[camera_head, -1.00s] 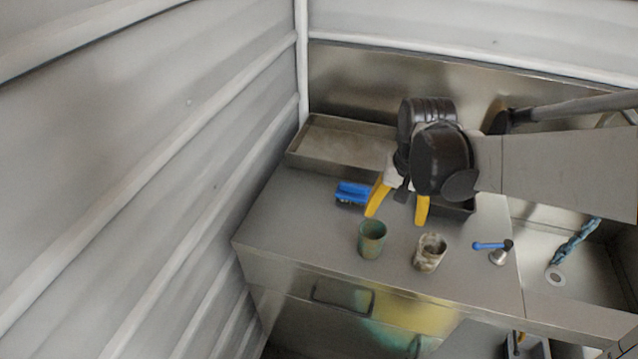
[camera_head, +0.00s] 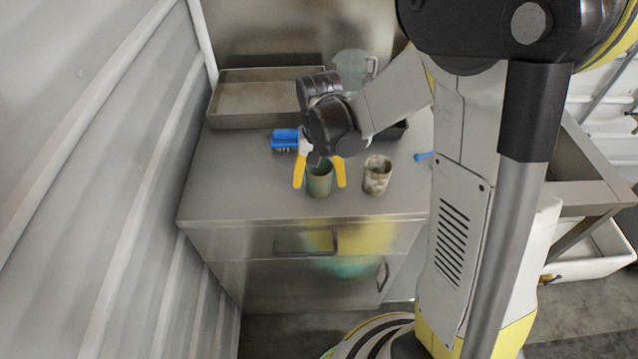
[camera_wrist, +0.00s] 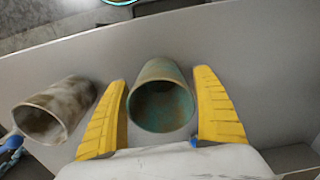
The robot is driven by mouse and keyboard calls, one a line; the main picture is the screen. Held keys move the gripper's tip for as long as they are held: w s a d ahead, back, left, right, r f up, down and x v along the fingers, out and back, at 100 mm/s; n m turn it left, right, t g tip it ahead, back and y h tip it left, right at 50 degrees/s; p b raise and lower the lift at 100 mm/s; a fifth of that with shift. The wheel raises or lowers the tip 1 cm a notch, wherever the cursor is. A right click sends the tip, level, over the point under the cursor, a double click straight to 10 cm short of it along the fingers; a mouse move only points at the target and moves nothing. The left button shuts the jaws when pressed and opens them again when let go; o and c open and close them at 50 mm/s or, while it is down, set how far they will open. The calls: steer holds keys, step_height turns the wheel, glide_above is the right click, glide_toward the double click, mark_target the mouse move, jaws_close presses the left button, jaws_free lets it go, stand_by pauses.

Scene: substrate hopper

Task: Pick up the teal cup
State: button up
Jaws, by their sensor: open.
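The teal cup (camera_head: 319,181) stands upright on the steel counter (camera_head: 240,190), near its front edge. It is greenish and worn, and its open mouth shows in the wrist view (camera_wrist: 162,100). My gripper (camera_head: 320,172) is open, with one yellow finger on each side of the cup. In the wrist view the fingers (camera_wrist: 164,105) flank the cup, with a visible gap on both sides. The gripper hides part of the cup's rim in the head view.
A stained whitish cup (camera_head: 377,176) stands just right of the teal cup. A blue brush (camera_head: 285,139) lies behind to the left, and a shallow metal tray (camera_head: 222,119) sits at the back left. The left part of the counter is clear.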

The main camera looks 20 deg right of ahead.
steer(key=shift+f, duration=0.85)
steer(key=shift+r, duration=0.1)
steer(key=c, duration=1.3)
steer(key=shift+r, duration=0.15)
